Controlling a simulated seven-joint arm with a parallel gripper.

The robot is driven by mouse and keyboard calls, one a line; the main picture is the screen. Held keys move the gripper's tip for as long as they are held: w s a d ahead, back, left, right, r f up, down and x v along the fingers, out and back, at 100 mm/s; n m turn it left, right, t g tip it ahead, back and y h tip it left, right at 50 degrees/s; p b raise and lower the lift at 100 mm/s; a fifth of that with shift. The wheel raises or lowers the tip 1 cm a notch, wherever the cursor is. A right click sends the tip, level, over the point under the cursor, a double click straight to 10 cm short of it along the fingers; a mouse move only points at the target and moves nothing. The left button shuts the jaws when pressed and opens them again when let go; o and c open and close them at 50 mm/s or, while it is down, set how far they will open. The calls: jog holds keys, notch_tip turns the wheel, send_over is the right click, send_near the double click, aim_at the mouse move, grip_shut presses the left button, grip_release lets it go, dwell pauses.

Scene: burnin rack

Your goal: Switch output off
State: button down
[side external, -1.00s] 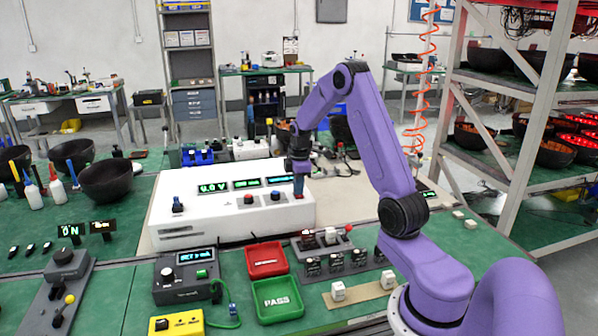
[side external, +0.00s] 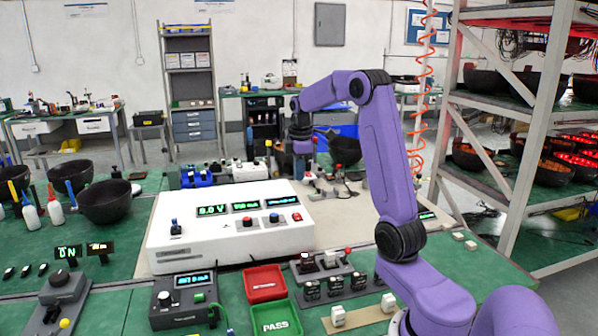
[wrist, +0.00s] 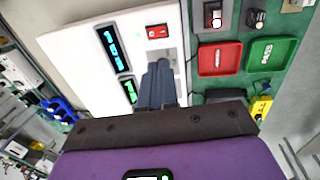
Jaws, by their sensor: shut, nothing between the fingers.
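A long white instrument (side external: 215,255) lies on the bench with lit displays and several controls on its front panel. A small red switch (side external: 297,216) sits at its right end; in the wrist view the red switch (wrist: 157,31) shows pale marks, too small to read as on or off. A red control (side external: 248,222) and a blue control (side external: 274,218) sit further left on the panel.
A small display (side external: 68,252) at far left appears to read ON. A red tray (side external: 265,284) and a green PASS tray (side external: 275,320) lie in front of the instrument. Black bowls (side external: 104,202) and bottles stand at left. A metal rack (side external: 530,150) stands at right.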

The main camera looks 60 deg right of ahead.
aim_at(297, 215)
jog(key=shift+w+d+r, duration=0.15)
jog(key=shift+w+d, duration=0.35)
jog(key=shift+d, duration=0.1)
jog(key=f, duration=0.9)
jog(key=w+d+f, duration=0.1)
jog(key=f, duration=0.4)
jog(key=shift+w, duration=0.1)
jog(key=shift+d, duration=0.1)
jog(key=shift+f, duration=0.2)
